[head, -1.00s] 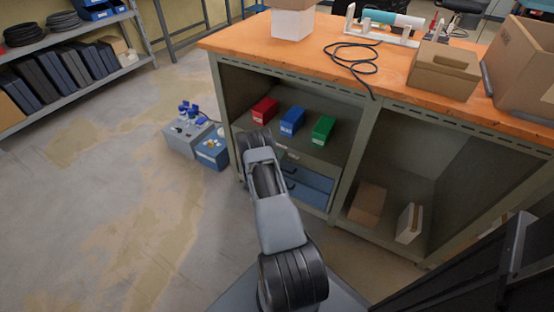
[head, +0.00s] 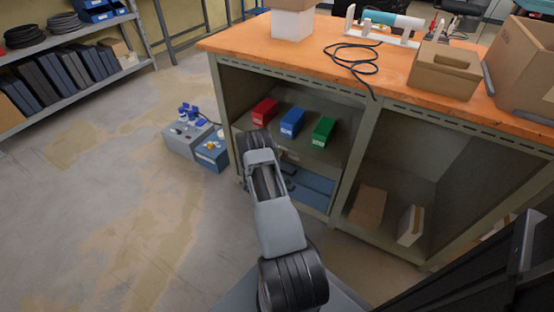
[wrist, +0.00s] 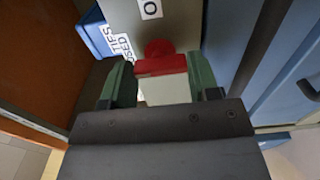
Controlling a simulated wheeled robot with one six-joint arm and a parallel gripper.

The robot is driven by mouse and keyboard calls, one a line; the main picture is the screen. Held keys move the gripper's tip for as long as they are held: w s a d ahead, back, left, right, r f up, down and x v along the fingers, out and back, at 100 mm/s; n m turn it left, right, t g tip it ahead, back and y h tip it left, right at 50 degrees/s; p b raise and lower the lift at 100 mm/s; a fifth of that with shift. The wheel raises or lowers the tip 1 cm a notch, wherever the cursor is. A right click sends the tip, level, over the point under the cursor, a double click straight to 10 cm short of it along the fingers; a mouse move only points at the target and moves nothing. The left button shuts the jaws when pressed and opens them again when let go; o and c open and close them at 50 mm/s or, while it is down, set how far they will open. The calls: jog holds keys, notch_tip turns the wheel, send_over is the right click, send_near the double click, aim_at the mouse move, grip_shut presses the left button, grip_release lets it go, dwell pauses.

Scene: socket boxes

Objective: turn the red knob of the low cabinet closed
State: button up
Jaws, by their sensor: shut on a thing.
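The red knob (wrist: 160,62) shows in the wrist view, in front of a grey panel (wrist: 186,20) with a white label marked "O" and another label to its left, partly readable as "SED". My gripper (wrist: 158,84) has its green fingers on either side of the knob and is shut on it. A pale block-like surface shows between the fingers, just below the red part. In the head view my arm hides the knob and my fingertips. Blue drawers (head: 312,184) show low in the bench there, right of my arm.
Red (head: 264,111), blue (head: 292,122) and green (head: 323,131) bins sit on the shelf above the drawers. Grey-blue boxes (head: 188,138) stand on the floor left of the bench. In the wrist view, a blue drawer front (wrist: 280,60) is close on the right. The left floor is clear.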

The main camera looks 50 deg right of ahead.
jog(key=o, duration=0.9)
jog(key=p+v, duration=0.3)
jog(key=v, duration=1)
jog(key=shift+a, duration=0.4)
